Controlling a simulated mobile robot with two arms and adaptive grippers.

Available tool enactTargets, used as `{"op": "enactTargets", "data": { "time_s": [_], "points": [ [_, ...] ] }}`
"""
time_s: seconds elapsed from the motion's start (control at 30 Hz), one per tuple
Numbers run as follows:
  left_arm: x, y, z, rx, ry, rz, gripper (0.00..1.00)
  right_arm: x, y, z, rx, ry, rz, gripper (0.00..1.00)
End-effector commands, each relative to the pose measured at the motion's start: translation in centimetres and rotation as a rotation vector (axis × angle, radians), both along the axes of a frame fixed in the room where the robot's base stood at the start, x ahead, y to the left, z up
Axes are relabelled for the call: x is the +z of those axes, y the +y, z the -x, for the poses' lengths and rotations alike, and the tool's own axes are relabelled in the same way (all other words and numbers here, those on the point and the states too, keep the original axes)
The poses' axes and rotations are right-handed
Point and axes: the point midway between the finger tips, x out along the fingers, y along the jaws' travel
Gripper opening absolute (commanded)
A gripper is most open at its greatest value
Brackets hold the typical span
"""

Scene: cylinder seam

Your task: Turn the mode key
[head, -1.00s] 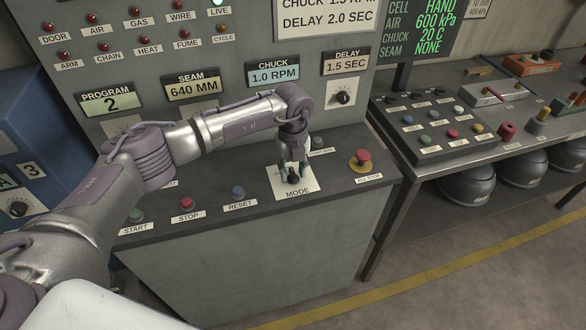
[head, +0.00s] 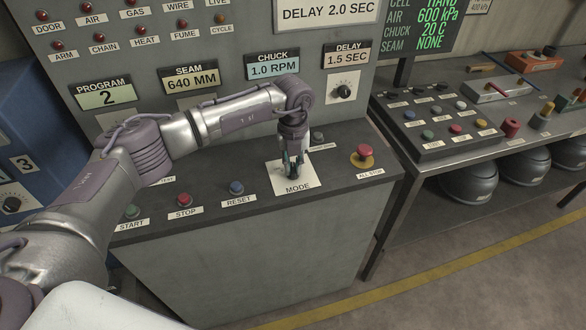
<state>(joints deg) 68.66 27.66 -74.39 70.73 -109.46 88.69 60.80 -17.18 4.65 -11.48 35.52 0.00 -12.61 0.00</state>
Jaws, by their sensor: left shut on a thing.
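The mode key (head: 294,173) is a small dark key on a white plate (head: 309,181) marked MODE, on the console's sloped desk. My left gripper (head: 293,170) points down over this plate and is shut on the key. The fingers cover most of the key, so its angle is hard to tell. My right gripper is not in view.
A red ALL STOP button (head: 363,152) stands right of the plate. RESET (head: 237,188), STOP (head: 184,200) and START (head: 132,212) buttons lie to the left. A bench (head: 470,150) with a button box stands at the right.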

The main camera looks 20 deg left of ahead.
Motion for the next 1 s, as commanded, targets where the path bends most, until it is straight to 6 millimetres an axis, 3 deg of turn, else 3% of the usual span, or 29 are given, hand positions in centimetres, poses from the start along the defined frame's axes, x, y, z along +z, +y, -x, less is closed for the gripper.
{"op": "enactTargets", "data": {
  "time_s": [0.1,0.5,1.0],
  "points": [
    [-0.3,0.0,-0.1,-0.101,-0.004,0.001,0.0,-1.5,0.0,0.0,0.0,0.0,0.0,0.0],
    [-0.1,0.0,-0.1,-0.408,-0.004,0.0,0.0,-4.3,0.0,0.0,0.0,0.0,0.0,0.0],
    [0.2,0.0,-0.1,-0.555,-0.004,0.0,0.0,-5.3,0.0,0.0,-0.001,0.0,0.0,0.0]
  ]
}}
